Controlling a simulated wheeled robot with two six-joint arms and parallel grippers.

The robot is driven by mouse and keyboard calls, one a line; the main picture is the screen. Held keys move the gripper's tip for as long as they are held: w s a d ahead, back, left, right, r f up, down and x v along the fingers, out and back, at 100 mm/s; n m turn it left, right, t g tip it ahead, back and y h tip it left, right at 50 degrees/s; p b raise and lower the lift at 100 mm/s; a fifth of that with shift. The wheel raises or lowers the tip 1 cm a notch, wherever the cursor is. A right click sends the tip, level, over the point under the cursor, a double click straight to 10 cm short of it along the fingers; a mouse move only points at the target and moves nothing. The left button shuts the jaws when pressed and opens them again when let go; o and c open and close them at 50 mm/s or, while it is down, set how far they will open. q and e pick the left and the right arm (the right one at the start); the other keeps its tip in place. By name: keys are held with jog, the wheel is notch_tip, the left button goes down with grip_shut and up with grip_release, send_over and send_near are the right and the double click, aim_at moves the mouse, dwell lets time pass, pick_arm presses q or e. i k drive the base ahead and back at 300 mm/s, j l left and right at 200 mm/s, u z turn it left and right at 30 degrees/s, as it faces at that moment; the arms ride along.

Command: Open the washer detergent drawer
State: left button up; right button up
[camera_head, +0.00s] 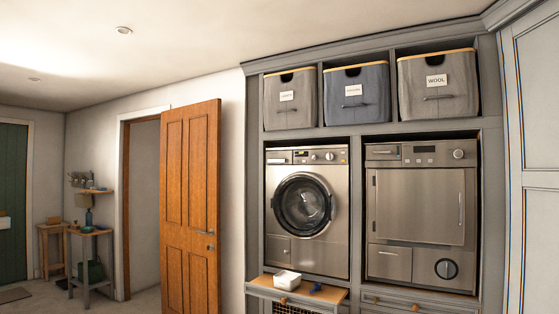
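The washer (334,248) is a steel front-loader with a round dark glass door (303,204), set in the left bay of the grey cabinet. Its detergent drawer (279,157) is at the top left of the front panel, beside the display and dial. The drawer front looks flush with the panel, so it appears closed. Neither of my grippers is in view.
A second steel machine (418,208) with a square door fills the right bay. Several fabric bins (290,101) sit above. Below the washer, a pulled-out wooden shelf (270,290) holds a white box (287,279). An orange wooden door (190,210) stands open at left.

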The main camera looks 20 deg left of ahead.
aim_at(285, 157)
jog(key=i+j+u, duration=0.25)
jog(key=i, duration=0.2)
jog(key=i+u, duration=0.2)
jog(key=i, duration=0.25)
